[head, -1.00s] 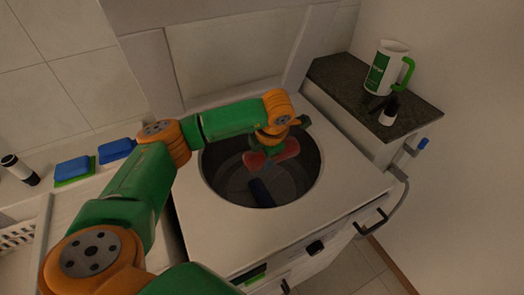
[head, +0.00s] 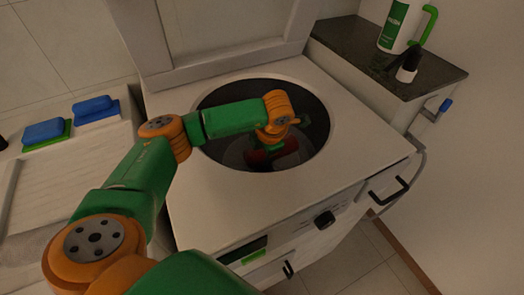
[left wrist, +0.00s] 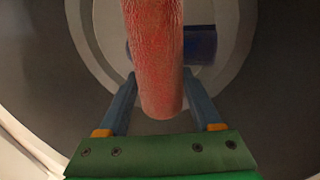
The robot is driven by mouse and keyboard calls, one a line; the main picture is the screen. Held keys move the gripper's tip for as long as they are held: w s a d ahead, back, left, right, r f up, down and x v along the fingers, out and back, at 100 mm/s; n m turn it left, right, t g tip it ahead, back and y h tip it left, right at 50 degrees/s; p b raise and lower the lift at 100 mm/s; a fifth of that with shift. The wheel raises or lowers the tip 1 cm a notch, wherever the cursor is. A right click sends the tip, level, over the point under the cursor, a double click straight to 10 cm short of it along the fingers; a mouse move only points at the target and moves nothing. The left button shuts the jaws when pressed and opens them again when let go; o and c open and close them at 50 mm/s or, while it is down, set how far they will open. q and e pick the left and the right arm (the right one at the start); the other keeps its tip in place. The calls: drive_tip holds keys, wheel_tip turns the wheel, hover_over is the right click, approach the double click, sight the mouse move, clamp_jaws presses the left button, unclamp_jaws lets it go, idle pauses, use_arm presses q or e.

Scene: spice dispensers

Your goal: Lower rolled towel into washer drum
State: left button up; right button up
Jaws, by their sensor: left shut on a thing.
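The red rolled towel (head: 262,159) is inside the round opening of the top-loading washer (head: 340,165), below the rim, partly hidden by my left arm and gripper. My left gripper (head: 284,149) reaches down into the drum and is shut on the towel. In the left wrist view the towel (left wrist: 153,50) runs between the two blue fingers (left wrist: 160,78), the grey drum (left wrist: 225,60) around it. A dark blue roll (left wrist: 200,42) lies deeper in the drum, partly behind the towel. Whether the towel touches the drum floor I cannot tell. My right gripper is not in view.
The raised lid (head: 215,30) stands behind the opening. A dark counter (head: 345,42) at the right holds a white and green jug (head: 398,22) and a small bottle (head: 409,62). Blue sponges (head: 94,106) lie on the left counter. The white washer top around the opening is clear.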

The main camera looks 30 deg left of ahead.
use_arm(q)
drive_tip(key=o, duration=1.6)
drive_tip(key=shift+c, duration=0.2)
drive_tip(key=v, duration=0.7)
